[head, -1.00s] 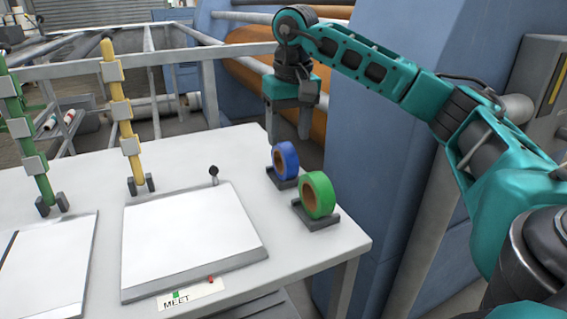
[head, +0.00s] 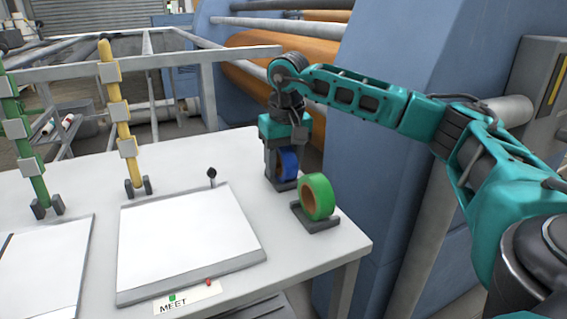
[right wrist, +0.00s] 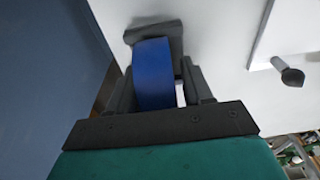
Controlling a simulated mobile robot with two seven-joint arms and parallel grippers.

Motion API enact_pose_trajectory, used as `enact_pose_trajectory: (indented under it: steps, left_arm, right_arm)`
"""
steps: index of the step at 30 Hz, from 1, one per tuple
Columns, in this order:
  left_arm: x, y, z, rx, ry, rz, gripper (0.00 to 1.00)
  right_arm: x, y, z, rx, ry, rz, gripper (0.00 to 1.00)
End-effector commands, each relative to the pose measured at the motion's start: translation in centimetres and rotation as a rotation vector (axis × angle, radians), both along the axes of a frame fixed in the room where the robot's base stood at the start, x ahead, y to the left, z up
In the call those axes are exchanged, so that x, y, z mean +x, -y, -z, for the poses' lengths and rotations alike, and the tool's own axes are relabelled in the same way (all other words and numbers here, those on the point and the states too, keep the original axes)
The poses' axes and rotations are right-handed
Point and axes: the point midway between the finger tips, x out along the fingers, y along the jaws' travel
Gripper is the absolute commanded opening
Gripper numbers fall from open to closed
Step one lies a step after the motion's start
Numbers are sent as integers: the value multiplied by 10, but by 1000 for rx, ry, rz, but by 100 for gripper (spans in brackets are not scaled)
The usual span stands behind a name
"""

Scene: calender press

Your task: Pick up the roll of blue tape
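The roll of blue tape (head: 289,164) stands upright in a small dark holder (head: 282,184) near the right edge of the white table. My right gripper (head: 286,157) points down over it, with the fingers lowered beside the roll and partly hiding it. In the right wrist view the blue roll (right wrist: 153,72) lies between the two open fingers (right wrist: 158,80). A narrow gap shows between the roll and the right-hand finger; whether the left-hand finger touches it I cannot tell. My left gripper is not in view.
A roll of green tape (head: 317,197) stands in its own holder just in front of the blue one. A white panel (head: 188,240) lies to the left, with a small dark knob (head: 211,173) behind it. A blue machine wall (head: 375,130) rises close behind on the right.

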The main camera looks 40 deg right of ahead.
Motion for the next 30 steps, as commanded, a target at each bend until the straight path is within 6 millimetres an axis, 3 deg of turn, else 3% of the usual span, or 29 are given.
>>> enact_pose_trajectory:
  steps: [2, 14, 23, 30]
  left_arm:
    - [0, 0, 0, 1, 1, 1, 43]
    - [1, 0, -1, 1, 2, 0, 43]
    - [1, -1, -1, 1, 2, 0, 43]
    - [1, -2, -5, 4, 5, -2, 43]
  right_arm:
    - [0, 0, 0, 0, 0, 0, 42]
    - [0, 0, -1, 0, 0, 0, 4]
    - [0, 0, -3, 1, 1, 0, 3]
    - [1, 0, -28, 1, 4, 0, 3]
